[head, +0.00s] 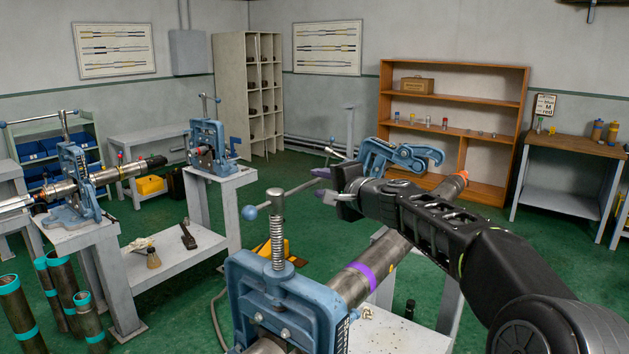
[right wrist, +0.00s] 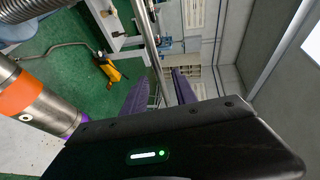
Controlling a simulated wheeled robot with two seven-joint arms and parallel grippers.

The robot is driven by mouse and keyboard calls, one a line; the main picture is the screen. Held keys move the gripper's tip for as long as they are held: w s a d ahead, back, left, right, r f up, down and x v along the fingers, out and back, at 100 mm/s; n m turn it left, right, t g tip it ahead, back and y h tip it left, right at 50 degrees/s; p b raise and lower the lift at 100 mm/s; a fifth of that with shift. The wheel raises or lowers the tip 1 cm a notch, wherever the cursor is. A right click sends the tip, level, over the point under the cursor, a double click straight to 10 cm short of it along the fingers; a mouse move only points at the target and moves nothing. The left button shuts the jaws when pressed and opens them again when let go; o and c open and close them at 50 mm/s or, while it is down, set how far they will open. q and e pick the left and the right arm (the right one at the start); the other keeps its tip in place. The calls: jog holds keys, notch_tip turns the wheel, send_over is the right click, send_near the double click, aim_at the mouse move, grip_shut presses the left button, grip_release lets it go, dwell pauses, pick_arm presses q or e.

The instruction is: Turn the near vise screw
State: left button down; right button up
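The near vise (head: 285,305) is a blue vise at the bottom middle of the head view, clamped around a steel pipe (head: 365,275) with a purple band. Its upright threaded screw (head: 277,240) carries a slanting handle bar (head: 295,190) with a blue ball (head: 249,212) at its left end. My right gripper (head: 323,184) is at the bar's right end. In the right wrist view, its purple fingers (right wrist: 159,84) are apart, with the bar (right wrist: 151,40) passing between them and gaps seeming to show on both sides. My left gripper is not in view.
Another blue vise (head: 400,157) stands behind my right forearm. More vises (head: 70,185) on grey stands are at the left, with loose pipes (head: 15,310) below. A yellow object (head: 275,250) lies on the green floor behind the near vise. Wooden shelves (head: 455,85) stand at the back.

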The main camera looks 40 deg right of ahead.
aim_at(316, 183)
jog(key=shift+w+d+f, duration=0.1)
jog(key=shift+w+f, duration=0.05)
jog(key=shift+w, duration=0.7)
jog(key=shift+w+d+f, duration=0.1)
jog(key=shift+w+f, duration=0.05)
jog(key=shift+w, duration=0.65)
jog(key=shift+c, duration=0.3)
jog(key=shift+a, duration=0.1)
grip_shut()
